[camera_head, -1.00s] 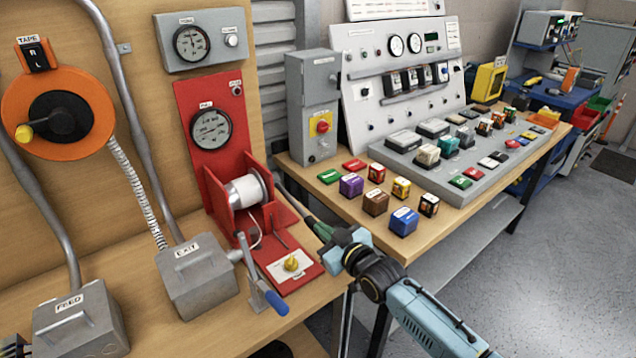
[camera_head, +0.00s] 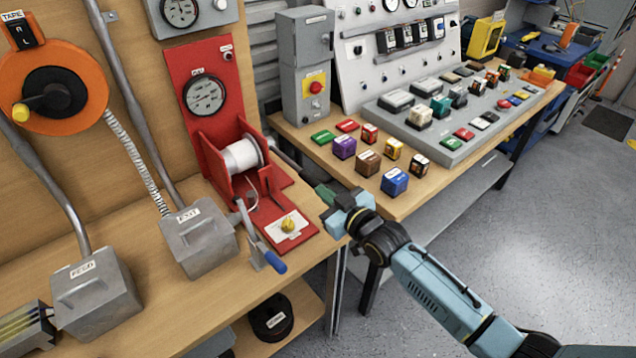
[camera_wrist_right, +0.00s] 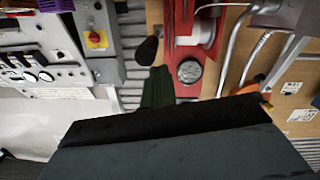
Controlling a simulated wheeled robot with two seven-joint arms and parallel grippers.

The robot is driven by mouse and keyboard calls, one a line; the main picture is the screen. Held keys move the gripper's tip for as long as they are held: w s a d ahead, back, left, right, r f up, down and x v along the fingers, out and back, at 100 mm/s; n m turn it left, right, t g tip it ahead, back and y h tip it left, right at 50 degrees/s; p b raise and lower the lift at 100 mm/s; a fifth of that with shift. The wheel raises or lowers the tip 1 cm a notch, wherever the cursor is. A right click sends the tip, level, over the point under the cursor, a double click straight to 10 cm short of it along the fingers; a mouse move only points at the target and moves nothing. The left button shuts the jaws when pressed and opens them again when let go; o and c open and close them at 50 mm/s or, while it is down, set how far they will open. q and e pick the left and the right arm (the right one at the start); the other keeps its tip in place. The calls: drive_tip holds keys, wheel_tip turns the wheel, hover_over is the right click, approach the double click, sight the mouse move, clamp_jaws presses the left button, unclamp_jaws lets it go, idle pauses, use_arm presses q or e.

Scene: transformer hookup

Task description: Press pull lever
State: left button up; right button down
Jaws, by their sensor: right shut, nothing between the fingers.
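The red pulling unit (camera_head: 205,70) has a gauge, a white spool (camera_head: 242,155) and a base plate with a yellow knob (camera_head: 288,224). A lever with a blue handle (camera_head: 275,262) slants down at the bench's front edge, beside the EXIT box. My left gripper is not in view.
The EXIT box (camera_head: 198,240) and FEED box (camera_head: 95,293) stand on the wooden bench. A grey cabinet with a red button (camera_head: 316,87) and several coloured blocks sit on the table behind my right arm. Floor at the right is open.

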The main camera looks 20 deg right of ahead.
drive_tip(key=f+v, duration=0.1)
drive_tip(key=v, duration=0.5)
drive_tip(key=shift+s+d+r, duration=0.25)
drive_tip(key=shift+r, duration=0.25)
idle(0.3)
